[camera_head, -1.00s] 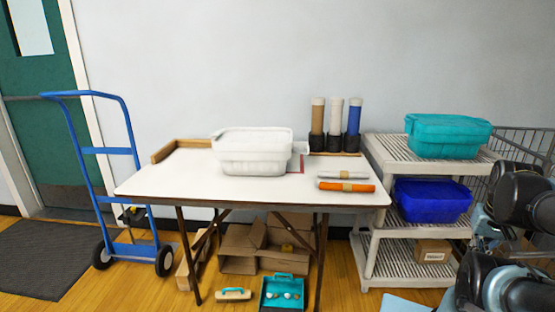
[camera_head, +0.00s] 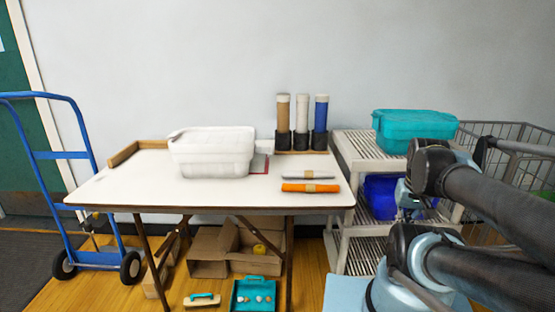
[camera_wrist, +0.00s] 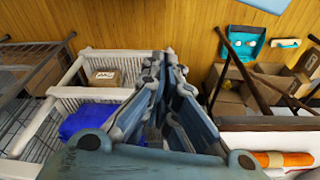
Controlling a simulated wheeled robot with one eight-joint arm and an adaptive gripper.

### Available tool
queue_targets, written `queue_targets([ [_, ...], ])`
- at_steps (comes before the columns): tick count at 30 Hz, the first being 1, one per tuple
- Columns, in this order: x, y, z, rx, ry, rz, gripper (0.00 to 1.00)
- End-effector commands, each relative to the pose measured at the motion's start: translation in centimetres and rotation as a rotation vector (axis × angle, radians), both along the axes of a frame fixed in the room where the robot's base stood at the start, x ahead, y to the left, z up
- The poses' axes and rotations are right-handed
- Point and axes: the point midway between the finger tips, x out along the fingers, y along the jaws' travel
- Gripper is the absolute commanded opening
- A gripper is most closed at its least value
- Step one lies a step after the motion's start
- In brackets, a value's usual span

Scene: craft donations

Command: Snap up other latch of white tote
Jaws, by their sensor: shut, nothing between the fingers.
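The white tote (camera_head: 212,152) stands upright on the folding table (camera_head: 110,187), left of the middle of the tabletop. Its lid looks to be on. Its latches are too small to make out in the head view. My gripper (camera_wrist: 168,65) shows in the wrist view, shut and empty, its fingers pointing down over the gap between the table and the shelf cart. It is apart from the tote, well to its right. The tote is not visible in the wrist view.
Rolls in dark holders (camera_head: 302,140) and an orange roll (camera_head: 310,188) are on the table. A shelf cart (camera_head: 345,150) bears a teal tote (camera_head: 410,128) and a blue tote (camera_head: 380,195). A wire cart (camera_head: 505,140) is at right, a blue hand truck (camera_head: 62,156) at left.

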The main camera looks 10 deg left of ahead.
Motion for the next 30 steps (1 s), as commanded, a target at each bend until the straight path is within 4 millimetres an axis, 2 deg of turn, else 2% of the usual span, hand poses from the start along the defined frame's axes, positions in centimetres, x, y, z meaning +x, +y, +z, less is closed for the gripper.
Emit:
queue_targets([
  [3,1.0,0.9,0.7,0.041,0.008,-0.032,0.00],
  [8,3.2,3.6,2.4,0.150,0.035,-0.117,0.00],
  [18,9.3,10.0,5.8,0.405,0.152,-0.332,0.00],
  [30,16.9,17.5,8.4,0.663,0.366,-0.566,0.00],
])
